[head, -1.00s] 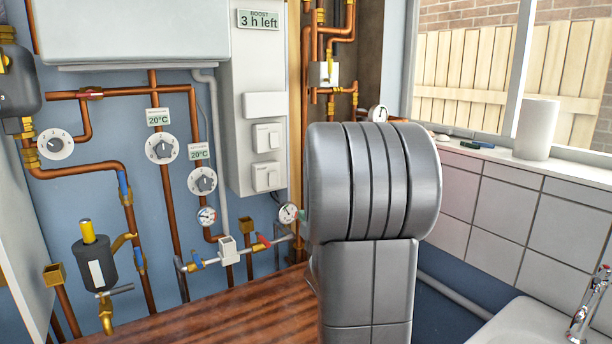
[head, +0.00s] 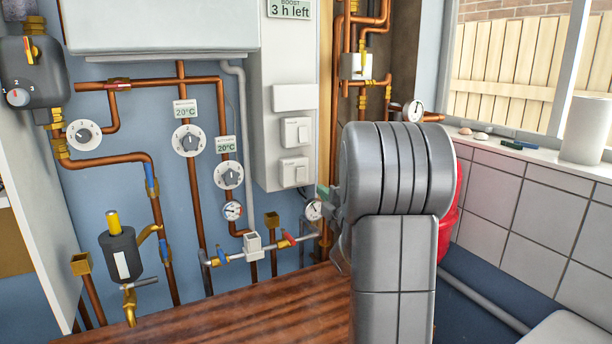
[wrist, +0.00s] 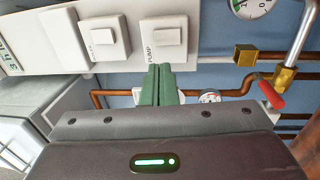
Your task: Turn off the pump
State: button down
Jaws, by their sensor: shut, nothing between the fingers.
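The switch marked PUMP (wrist: 163,38) is a white rocker on a white plate in the wrist view. In the head view it is the lower switch (head: 293,172) on the tall white control box. My gripper (wrist: 161,72) has green fingers, pressed together and empty. In the wrist view the fingertips appear just below the pump switch; I cannot tell whether they touch it. In the head view my arm hides most of the gripper. A grey pump-like body with a numbered dial (head: 18,97) hangs at the upper left.
A second white switch (head: 296,131) sits just above the pump switch. Copper pipes, dials and gauges (head: 314,210) cover the wall nearby. A wooden worktop (head: 220,308) lies below. A red object (head: 450,222) shows partly behind my arm.

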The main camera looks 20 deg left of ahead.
aim_at(301, 172)
jog(key=p+x, duration=0.2)
jog(key=x, duration=0.8)
jog(key=shift+a, duration=0.15)
jog(key=shift+w+a, duration=0.15)
jog(key=shift+w, duration=0.05)
jog(key=shift+w+a+b, duration=0.1)
jog(key=shift+b, duration=0.45)
jog(key=shift+r, duration=0.1)
